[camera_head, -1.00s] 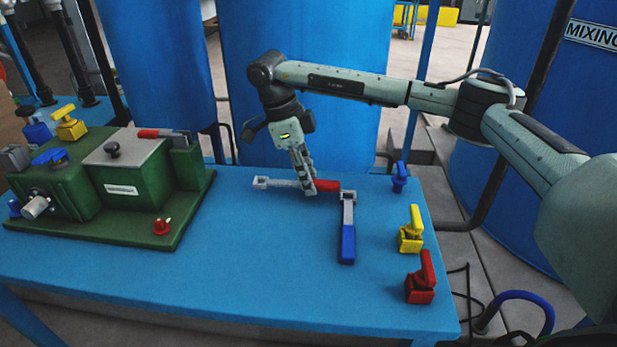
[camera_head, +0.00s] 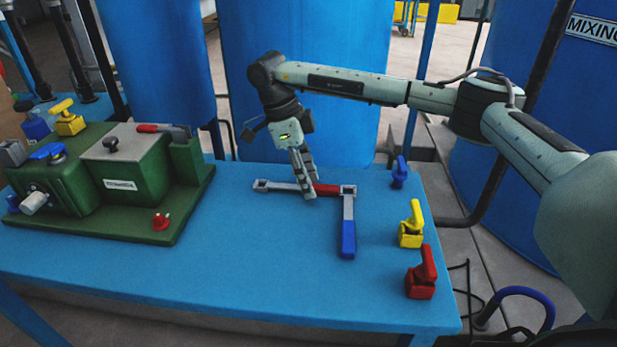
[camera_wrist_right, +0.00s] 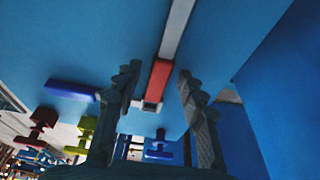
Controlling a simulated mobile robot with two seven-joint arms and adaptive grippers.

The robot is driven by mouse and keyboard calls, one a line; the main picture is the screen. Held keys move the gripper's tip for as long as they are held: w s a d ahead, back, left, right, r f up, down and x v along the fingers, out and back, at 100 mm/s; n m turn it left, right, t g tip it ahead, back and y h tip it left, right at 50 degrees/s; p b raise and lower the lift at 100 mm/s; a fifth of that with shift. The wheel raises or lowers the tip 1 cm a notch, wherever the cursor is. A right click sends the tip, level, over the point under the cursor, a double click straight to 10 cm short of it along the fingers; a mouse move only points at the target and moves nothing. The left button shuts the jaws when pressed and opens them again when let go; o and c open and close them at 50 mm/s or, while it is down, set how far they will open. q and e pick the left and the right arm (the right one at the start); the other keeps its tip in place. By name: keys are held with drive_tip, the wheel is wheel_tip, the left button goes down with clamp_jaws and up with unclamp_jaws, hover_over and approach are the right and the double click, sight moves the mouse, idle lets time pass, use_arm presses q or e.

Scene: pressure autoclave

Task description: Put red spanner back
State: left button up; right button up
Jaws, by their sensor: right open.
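The red spanner (camera_head: 327,189) lies flat near the back of the blue table, its grey shaft pointing left and its red handle to the right. My right gripper (camera_head: 311,189) is open, pointing down at the spanner where the grey shaft meets the red handle. In the right wrist view the red handle (camera_wrist_right: 158,80) shows between the two spread fingers (camera_wrist_right: 158,83), with visible gaps on both sides. Part of the spanner is hidden behind the fingers in the head view. My left gripper is not in view.
A blue-handled spanner (camera_head: 348,238) lies close to the red handle's right end. Blue (camera_head: 399,172), yellow (camera_head: 411,226) and red (camera_head: 421,274) valve-like pieces stand along the right table edge. A green machine (camera_head: 110,190) fills the left. The front middle of the table (camera_head: 260,265) is clear.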

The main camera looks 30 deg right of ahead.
drive_tip(key=shift+r, duration=0.1)
drive_tip(key=shift+r, duration=0.35)
drive_tip(key=shift+w+r+p, duration=0.1)
drive_tip(key=shift+r+p, duration=0.2)
drive_tip(key=shift+r, duration=0.2)
drive_tip(key=v, duration=0.6)
wheel_tip(320, 180, up, 4)
hover_over(299, 187)
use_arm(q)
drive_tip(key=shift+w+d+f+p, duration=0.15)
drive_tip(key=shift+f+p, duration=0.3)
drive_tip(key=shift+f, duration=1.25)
use_arm(e)
drive_tip(key=shift+w+a+r, duration=0.45)
drive_tip(key=shift+a+r, duration=0.1)
drive_tip(key=shift+a, duration=0.05)
